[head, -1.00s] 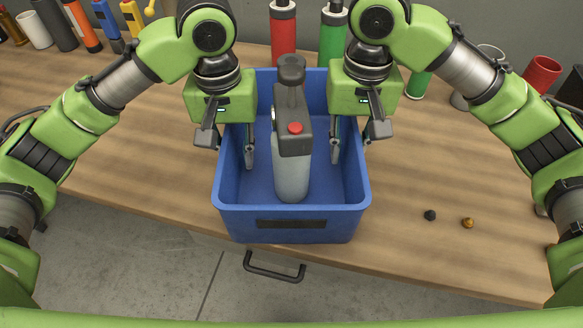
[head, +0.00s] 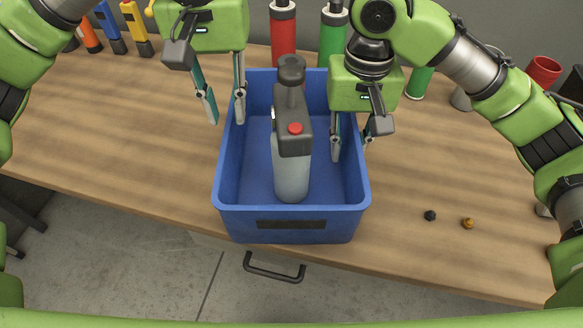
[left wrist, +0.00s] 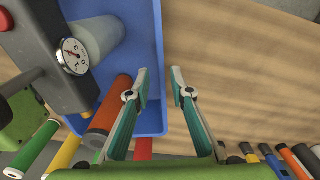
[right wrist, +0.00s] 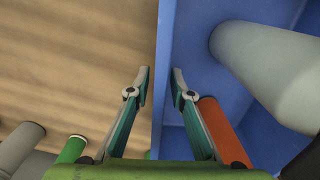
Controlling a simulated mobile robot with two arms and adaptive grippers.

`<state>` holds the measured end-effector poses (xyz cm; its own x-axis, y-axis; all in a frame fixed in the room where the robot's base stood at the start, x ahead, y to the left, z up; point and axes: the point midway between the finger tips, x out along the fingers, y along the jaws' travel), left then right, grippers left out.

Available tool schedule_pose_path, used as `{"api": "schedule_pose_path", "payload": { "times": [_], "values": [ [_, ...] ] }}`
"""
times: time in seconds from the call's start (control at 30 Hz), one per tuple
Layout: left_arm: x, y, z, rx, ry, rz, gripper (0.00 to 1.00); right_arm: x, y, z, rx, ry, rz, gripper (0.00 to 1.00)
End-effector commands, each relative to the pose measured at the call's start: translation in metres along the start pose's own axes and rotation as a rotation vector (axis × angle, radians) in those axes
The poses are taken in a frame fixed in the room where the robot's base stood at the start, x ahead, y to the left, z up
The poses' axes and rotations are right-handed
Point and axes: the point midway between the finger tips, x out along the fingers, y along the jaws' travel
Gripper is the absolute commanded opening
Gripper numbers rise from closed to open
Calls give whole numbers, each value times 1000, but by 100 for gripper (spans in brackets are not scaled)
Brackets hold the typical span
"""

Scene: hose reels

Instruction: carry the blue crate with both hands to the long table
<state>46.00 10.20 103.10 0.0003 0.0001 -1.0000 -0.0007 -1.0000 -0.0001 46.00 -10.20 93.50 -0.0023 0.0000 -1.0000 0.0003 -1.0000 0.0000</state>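The blue crate (head: 292,222) sits on a wooden bench near its front edge. A grey bottle-like device (head: 291,175) with a dark head and red button stands inside it. My left gripper (head: 226,108) is open, above and beside the crate's back left corner; in the left wrist view the crate wall (left wrist: 150,50) lies beneath the gap between its fingers (left wrist: 160,78). My right gripper (head: 352,150) is open at the crate's right wall, one finger inside and one outside; the right wrist view shows the wall edge between its fingers (right wrist: 160,78). The long table cannot be identified.
A red cylinder (head: 283,40) and a green cylinder (head: 332,42) stand behind the crate. A dark knob (head: 430,215) and a brass knob (head: 468,223) lie to its right. The bench left of the crate is clear.

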Motion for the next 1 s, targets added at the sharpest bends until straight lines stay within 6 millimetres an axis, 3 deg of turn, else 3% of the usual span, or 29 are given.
{"api": "schedule_pose_path", "payload": {
  "times": [0.5,0.7,1.0],
  "values": [
    [0,0,0,0,0,0,21,-92,0,-1,2,5,0,21],
    [0,0,0,0,0,0,21,-110,0,0,2,2,1,21],
    [0,0,0,0,0,0,21,-113,0,0,0,1,0,21]
  ]
}}
